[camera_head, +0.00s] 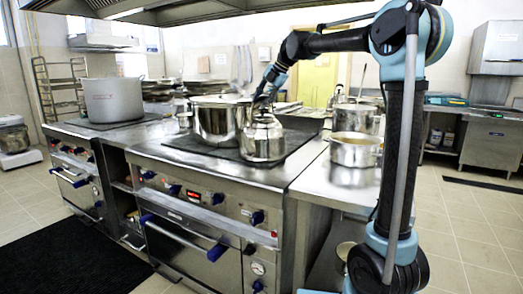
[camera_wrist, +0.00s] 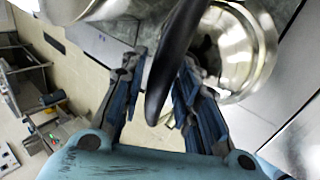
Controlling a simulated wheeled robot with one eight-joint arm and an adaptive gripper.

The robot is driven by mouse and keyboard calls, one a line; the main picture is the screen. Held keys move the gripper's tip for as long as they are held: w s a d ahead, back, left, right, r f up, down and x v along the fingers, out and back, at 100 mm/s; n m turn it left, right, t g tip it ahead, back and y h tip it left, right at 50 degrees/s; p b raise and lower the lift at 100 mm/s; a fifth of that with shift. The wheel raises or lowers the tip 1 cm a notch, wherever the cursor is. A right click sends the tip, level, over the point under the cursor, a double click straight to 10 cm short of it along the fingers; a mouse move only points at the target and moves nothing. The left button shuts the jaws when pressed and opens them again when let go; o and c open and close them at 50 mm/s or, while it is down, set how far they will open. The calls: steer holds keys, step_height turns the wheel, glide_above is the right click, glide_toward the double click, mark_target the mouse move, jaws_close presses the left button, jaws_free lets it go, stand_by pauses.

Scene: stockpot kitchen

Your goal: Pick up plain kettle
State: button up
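The plain kettle (camera_head: 262,140) is a shiny metal kettle standing upright at the front right of the stove top, just right of a large steel pot. My gripper (camera_head: 266,93) reaches down to the top of the kettle from behind in the head view. In the wrist view, a dark curved handle (camera_wrist: 172,62) passes between the two fingers of my gripper (camera_wrist: 160,78). The fingers are apart, with visible gaps beside the handle, so the gripper looks open around it.
The large steel pot (camera_head: 217,120) stands close beside the kettle's left. A saucepan (camera_head: 354,149) and another pot (camera_head: 356,119) stand on the right counter (camera_head: 335,186). A stockpot (camera_head: 113,99) stands on the far left burner. The range hood (camera_head: 170,10) hangs above.

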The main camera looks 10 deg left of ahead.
jaws_close()
steer(key=shift+r, duration=0.15)
